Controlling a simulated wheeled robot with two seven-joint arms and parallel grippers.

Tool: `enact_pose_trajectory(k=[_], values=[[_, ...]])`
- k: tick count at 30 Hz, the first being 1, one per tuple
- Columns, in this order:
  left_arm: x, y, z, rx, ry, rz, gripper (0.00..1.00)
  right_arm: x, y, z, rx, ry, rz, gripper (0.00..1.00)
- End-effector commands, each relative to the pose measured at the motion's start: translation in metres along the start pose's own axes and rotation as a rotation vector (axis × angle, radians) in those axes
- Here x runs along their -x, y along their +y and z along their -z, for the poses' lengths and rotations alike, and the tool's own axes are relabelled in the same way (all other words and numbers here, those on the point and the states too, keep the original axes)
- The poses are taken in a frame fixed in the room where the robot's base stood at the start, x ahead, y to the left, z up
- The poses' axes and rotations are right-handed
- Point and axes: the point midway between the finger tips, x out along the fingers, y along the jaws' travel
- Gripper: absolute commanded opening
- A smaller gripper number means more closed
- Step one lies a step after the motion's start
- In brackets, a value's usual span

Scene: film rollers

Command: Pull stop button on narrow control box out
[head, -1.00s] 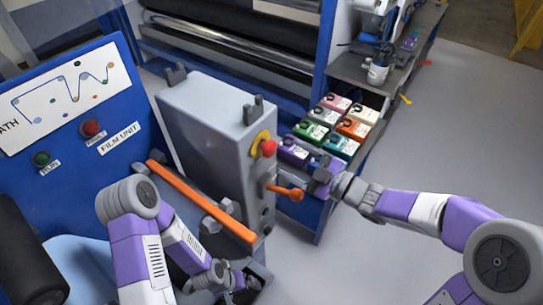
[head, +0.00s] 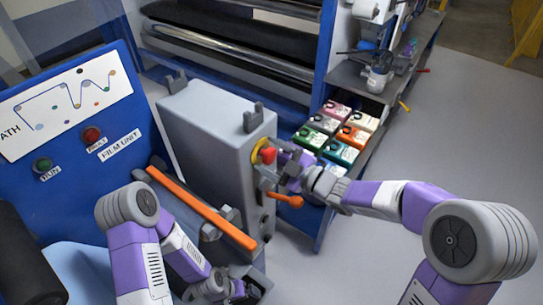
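The narrow grey control box (head: 210,135) stands upright in the middle of the head view. Its red stop button (head: 267,155) sits on a yellow backing (head: 257,149) on the right-hand face. My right gripper (head: 276,168) is right at the button, with its fingers beside it. The fingers look apart, but I cannot tell whether they touch the button. My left gripper (head: 243,290) is low, near the bottom of the box, and partly hidden; its finger state is unclear.
An orange-knobbed lever (head: 288,201) sticks out just below the button. An orange bar (head: 200,207) runs left of the box. Several coloured boxes (head: 341,152) stand on the shelf behind my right gripper. A blue panel (head: 75,110) with red and green buttons is at left. Floor at right is clear.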

Motion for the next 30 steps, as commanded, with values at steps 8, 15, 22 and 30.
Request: enact_pose_trajectory(k=[8, 15, 22, 30], values=[[0.000, 0.000, 0.000, 0.000, 0.000, 0.000, 1.00, 0.000, 0.000, 0.000, 0.000, 0.000, 0.000, 0.31], [0.000, 0.000, 0.000, 0.000, 0.000, 0.000, 1.00, 0.001, 0.000, 0.000, 0.000, 0.000, 0.000, 0.00], [-0.011, -0.004, 0.000, 0.000, 0.000, 0.000, 1.00, 0.013, 0.000, -0.002, 0.002, -0.001, -0.003, 0.00], [-0.010, -0.004, 0.000, 0.000, 0.000, 0.000, 1.00, 0.015, -0.001, -0.002, -0.001, -0.006, 0.002, 0.00]])
